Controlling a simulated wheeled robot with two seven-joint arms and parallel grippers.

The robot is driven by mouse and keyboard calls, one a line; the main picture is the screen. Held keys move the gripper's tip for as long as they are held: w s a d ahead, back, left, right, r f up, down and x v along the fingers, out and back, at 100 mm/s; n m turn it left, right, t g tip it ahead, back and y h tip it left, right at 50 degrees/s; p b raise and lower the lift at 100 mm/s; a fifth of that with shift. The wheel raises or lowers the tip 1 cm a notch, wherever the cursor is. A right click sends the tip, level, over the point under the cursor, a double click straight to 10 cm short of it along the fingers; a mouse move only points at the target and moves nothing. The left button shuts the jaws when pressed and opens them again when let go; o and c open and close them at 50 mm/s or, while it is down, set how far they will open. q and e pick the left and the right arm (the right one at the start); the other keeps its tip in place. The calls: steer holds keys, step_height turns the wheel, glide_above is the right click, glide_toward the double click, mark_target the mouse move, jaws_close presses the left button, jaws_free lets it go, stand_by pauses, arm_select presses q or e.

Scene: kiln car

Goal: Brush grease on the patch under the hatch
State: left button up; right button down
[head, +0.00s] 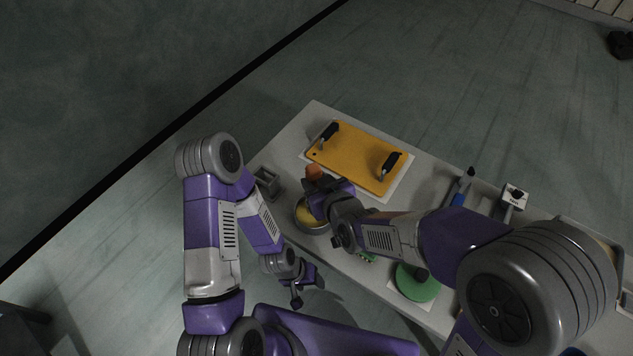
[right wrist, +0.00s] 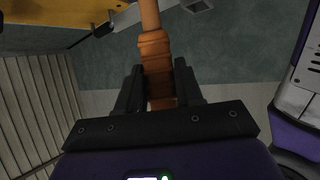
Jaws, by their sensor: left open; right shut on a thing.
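My right gripper (head: 322,190) is shut on an orange-brown handle (head: 314,172), seemingly the brush; the handle also shows between the fingers in the right wrist view (right wrist: 156,62). Its bristles are hidden. The gripper is over or beside a round bowl (head: 298,218) with yellow stuff inside, likely the grease; I cannot tell whether the brush touches it. An orange panel (head: 352,156) with two black handles lies on a pale sheet; it may be the hatch. No patch is visible. My left gripper (head: 297,296) is open and empty, off the table's near edge.
The grey table (head: 287,143) also holds a small grey open box (head: 266,180), a green disc (head: 412,286) with a dark knob on a white sheet, a blue-handled tool (head: 460,196) and a white-topped item (head: 515,195). My right arm hides part of the table.

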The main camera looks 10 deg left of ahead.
mark_target(312, 166)
steer(key=shift+r+p, duration=1.95)
steer(key=shift+r, duration=0.85)
steer(key=shift+f, duration=0.1)
